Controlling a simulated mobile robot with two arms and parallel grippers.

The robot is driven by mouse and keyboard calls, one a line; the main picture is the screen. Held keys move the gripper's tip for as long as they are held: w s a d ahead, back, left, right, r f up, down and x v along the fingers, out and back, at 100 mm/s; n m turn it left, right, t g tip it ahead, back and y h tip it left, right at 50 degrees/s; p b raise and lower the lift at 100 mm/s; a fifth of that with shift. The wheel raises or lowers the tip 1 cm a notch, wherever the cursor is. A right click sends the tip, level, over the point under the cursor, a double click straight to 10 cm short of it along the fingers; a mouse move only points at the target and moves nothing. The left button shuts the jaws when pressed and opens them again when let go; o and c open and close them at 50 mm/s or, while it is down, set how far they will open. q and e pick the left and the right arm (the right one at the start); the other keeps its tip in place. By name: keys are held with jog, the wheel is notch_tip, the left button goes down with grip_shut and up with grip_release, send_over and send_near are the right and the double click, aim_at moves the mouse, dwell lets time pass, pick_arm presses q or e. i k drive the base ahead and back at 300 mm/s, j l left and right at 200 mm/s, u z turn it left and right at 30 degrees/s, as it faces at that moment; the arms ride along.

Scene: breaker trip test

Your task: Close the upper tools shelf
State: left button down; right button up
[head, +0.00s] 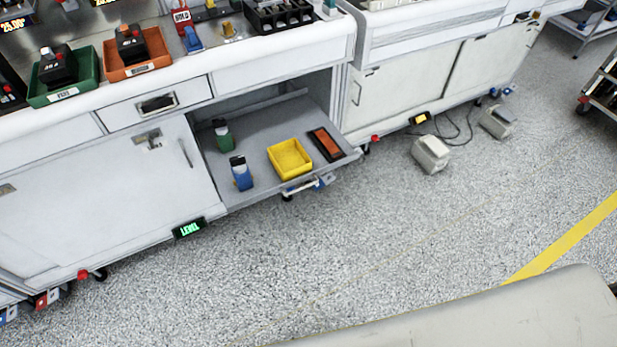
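A grey shelf (262,190) sits in the open bay of the white workbench and sticks out past its front. A pale handle (300,186) is on its front edge. On the shelf are a yellow bin (289,159), a blue bottle (241,173), a green bottle (222,135) and an orange-and-black case (327,144). I see only this one shelf in the bay, and cannot tell whether it is the upper tools shelf. Neither of my grippers is in view.
Green (64,78) and orange (137,55) trays stand on the bench top. A closed drawer (155,104) and a closed cabinet door (110,205) are left of the bay. White boxes (431,153) with cables lie on the floor at right. The floor before the shelf is clear.

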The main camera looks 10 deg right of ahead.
aim_at(255, 129)
jog(key=u, duration=0.5)
jog(key=i+l+u, duration=0.1)
jog(key=l+u, duration=0.35)
jog(key=l, duration=0.15)
jog(key=l+u, duration=0.45)
jog(key=l, duration=0.15)
